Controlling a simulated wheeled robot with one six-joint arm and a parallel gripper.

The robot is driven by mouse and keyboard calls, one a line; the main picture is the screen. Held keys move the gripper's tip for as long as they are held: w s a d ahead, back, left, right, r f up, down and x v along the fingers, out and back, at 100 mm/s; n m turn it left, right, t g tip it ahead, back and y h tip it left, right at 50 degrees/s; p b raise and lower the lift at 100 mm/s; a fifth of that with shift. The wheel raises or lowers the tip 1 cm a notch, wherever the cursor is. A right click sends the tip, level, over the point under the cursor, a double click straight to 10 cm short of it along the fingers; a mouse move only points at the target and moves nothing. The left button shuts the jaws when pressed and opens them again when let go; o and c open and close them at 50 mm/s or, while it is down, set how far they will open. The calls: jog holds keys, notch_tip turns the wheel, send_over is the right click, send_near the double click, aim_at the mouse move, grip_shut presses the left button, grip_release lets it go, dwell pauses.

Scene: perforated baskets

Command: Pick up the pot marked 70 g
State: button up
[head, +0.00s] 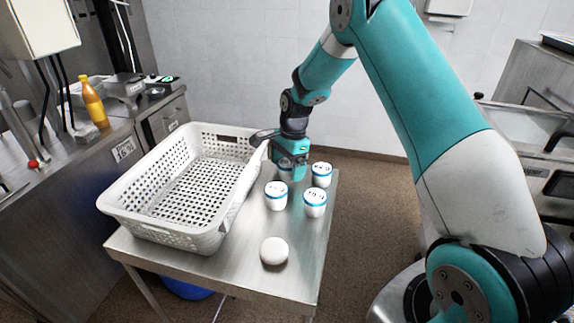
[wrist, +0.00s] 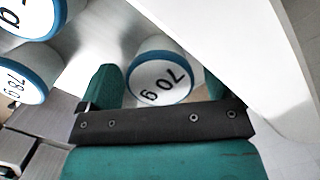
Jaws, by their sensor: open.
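In the wrist view, the pot marked 70 g (wrist: 163,70) is white with a blue band, and its label shows on the lid. It stands between the two green fingers of my gripper (wrist: 158,84). The fingers are open, one on each side of it; whether either touches it I cannot tell. In the head view, my gripper (head: 290,168) is low over the table beside the basket and hides most of this pot.
Three similar pots stand close by: front left (head: 276,196), front right (head: 315,204) and back right (head: 321,175). A white perforated basket (head: 205,237) fills the left of the steel table (head: 240,275). A round white object (head: 274,251) lies nearer the front.

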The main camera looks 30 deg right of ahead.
jog(key=shift+f, duration=0.3)
jog(key=c, duration=1)
jog(key=shift+r, duration=0.1)
